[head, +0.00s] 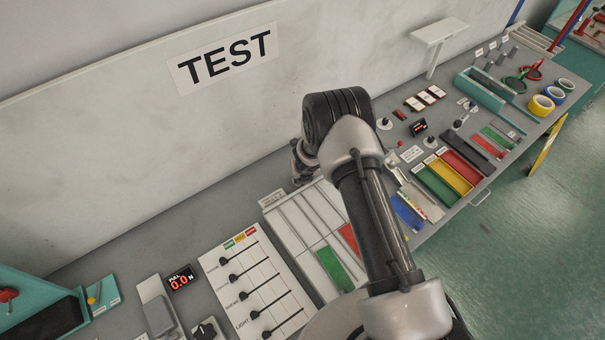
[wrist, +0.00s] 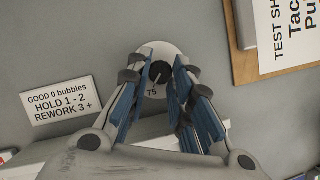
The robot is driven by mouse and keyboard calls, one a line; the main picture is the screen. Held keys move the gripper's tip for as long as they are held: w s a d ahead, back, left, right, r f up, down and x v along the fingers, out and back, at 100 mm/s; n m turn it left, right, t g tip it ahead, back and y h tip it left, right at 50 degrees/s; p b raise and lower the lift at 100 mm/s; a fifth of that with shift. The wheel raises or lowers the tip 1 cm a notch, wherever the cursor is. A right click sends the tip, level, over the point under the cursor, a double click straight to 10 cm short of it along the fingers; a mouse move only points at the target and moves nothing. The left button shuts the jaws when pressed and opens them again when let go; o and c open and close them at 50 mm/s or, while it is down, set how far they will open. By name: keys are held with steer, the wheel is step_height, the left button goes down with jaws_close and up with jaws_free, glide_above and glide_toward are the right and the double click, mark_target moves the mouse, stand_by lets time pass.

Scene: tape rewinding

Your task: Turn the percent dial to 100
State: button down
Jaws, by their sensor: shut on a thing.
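The percent dial, a black knob (wrist: 159,71) on a round white plate (wrist: 157,49), shows in the wrist view, top centre. The number 75 is readable on the plate just below the knob; other marks are hidden or too small to read. My gripper (wrist: 164,74) has its blue-padded fingers on both sides of the knob and is shut on it. In the head view my arm covers most of the gripper, and I cannot make out this dial there.
A white bubble-count sign (wrist: 59,98) lies left of the dial, and a clipboard (wrist: 255,66) lies to the right. In the head view a slider panel (head: 258,285) and tape rolls (head: 541,105) are on the grey bench. The white wall (head: 130,130) rises close behind my arm.

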steer(key=shift+a+r+m+h+p, duration=0.1)
steer(key=shift+m+h+p, duration=0.2)
steer(key=shift+m+p, duration=0.6)
steer(key=shift+a+m+h, duration=0.1)
steer(key=shift+m+h, duration=0.3)
steer(key=shift+m, duration=0.6)
steer(key=m, duration=0.1)
steer(key=m+h+b, duration=0.1)
steer(key=m, duration=0.1)
steer(key=shift+w+a+f+b, duration=0.1)
steer(key=shift+a+f+b, duration=0.05)
steer(key=shift+f+b, duration=0.15)
steer(key=shift+r+m+g+h+b, duration=0.15)
steer(key=shift+m+g+h+b, duration=0.3)
steer(key=shift+m+b, duration=0.7)
steer(key=shift+r+m, duration=0.1)
steer(key=shift+m, duration=0.15)
steer(key=c, duration=1.4)
jaws_free()
